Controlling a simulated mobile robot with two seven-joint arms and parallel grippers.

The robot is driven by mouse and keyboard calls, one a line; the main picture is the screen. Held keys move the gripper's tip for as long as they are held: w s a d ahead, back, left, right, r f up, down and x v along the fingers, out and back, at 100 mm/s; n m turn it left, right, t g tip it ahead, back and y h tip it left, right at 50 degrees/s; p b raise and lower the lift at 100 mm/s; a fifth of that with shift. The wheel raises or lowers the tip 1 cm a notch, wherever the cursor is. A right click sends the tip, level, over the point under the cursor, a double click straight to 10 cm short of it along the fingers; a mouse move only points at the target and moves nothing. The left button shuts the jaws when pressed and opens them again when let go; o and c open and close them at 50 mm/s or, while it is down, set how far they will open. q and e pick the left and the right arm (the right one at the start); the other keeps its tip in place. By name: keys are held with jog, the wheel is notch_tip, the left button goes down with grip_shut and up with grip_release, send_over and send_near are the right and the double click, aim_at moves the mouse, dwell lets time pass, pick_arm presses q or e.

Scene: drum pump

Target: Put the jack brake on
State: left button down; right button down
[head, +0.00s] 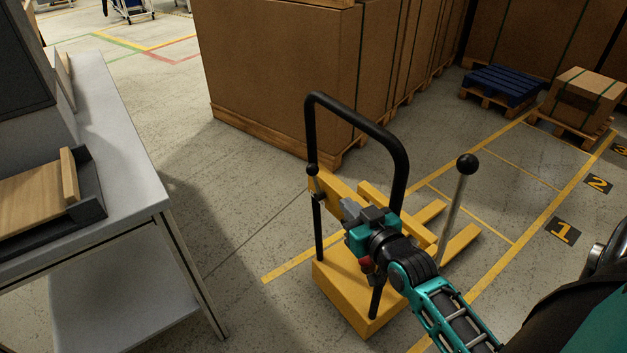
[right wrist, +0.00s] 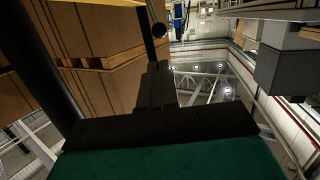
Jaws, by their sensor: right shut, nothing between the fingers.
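The yellow jack (head: 345,290) stands on the floor, with a black hoop handle (head: 352,118) rising from it. A short lever with a black ball knob (head: 312,170) is at the handle's left post. A taller metal lever with a black knob (head: 467,162) stands on the jack's right side. My right gripper (head: 347,208) is shut and empty, inside the handle hoop, a little right of and below the short lever's knob. In the right wrist view the shut fingers (right wrist: 155,85) point towards a black ball knob (right wrist: 159,30). My left gripper is not in view.
A grey table (head: 110,130) with a wooden piece in a dark tray (head: 90,205) stands at the left. Large cardboard boxes (head: 275,75) on pallets stand behind the jack. A blue pallet (head: 503,85) and a strapped box (head: 585,95) are at the back right. Floor between table and jack is clear.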

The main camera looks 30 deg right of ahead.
aim_at(315, 172)
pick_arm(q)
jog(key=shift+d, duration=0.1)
